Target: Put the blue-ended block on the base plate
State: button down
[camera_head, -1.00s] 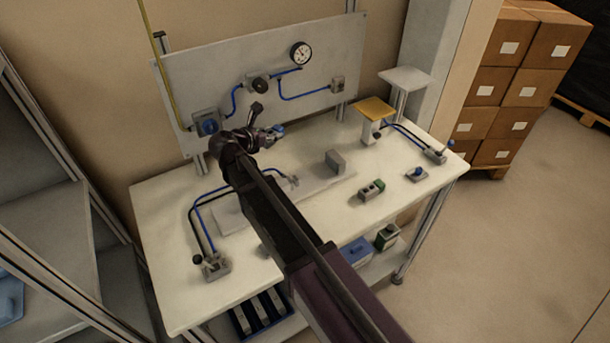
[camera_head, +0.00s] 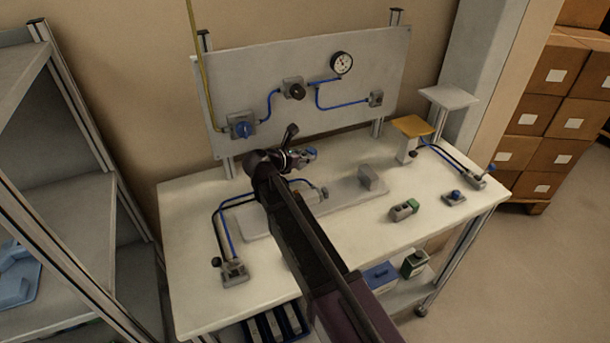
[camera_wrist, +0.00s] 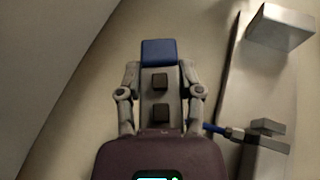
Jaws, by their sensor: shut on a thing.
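My gripper (camera_head: 297,158) is shut on the blue-ended block (camera_head: 310,152) and holds it above the back of the workbench. In the wrist view the block (camera_wrist: 160,95) lies between the two fingers, its blue end pointing away from my gripper and two dark knobs on its grey face. The base plate (camera_head: 342,194) is a long, light grey plate on the bench, partly hidden by my arm. It also shows at the right of the wrist view (camera_wrist: 232,95). The held block appears apart from the plate.
A grey block (camera_head: 367,178) stands on the plate's right part, and a fitting with a blue hose (camera_head: 307,196) sits near its middle. A green-ended block (camera_head: 404,210) lies to the right. An upright panel (camera_head: 370,65) with a gauge stands behind.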

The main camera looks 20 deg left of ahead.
aim_at(305, 176)
jog(key=shift+f+b, duration=0.45)
jog(key=shift+f, duration=0.3)
jog(key=shift+f+b, duration=1.9)
jog(key=shift+f, duration=0.15)
jog(key=shift+c, duration=1.3)
grip_release()
